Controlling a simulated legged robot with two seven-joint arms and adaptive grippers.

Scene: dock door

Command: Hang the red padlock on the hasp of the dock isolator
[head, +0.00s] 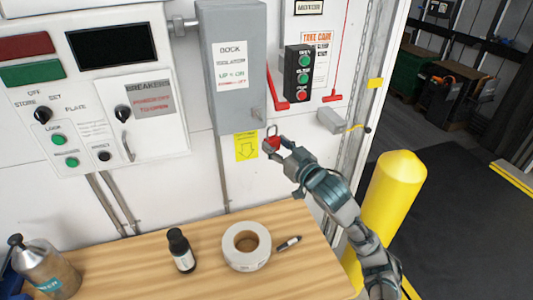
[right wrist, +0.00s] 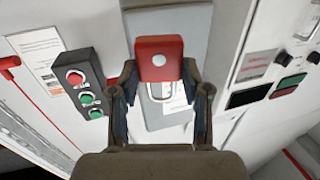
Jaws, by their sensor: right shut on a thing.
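My right gripper (head: 274,147) is shut on the red padlock (head: 270,144) and holds it in the air, with the shackle upward. In the right wrist view, the padlock (right wrist: 159,52) sits between the two fingertips (right wrist: 159,72), and its shackle shows below the red body in the picture. The grey dock isolator (head: 228,110) is on the white wall. Its small hasp or lever (head: 257,114) is on the lower right of its front. The padlock appears just below and right of it; I cannot tell the depth gap. My left gripper is out of view.
A black button box (head: 298,72) and a grey wall bracket (head: 330,121) are right of the isolator. A wooden bench (head: 120,270) below holds a tape roll (head: 246,262), a dark bottle (head: 181,250), a marker (head: 288,244) and a metal bottle (head: 48,268). A yellow bollard (head: 394,200) stands at right.

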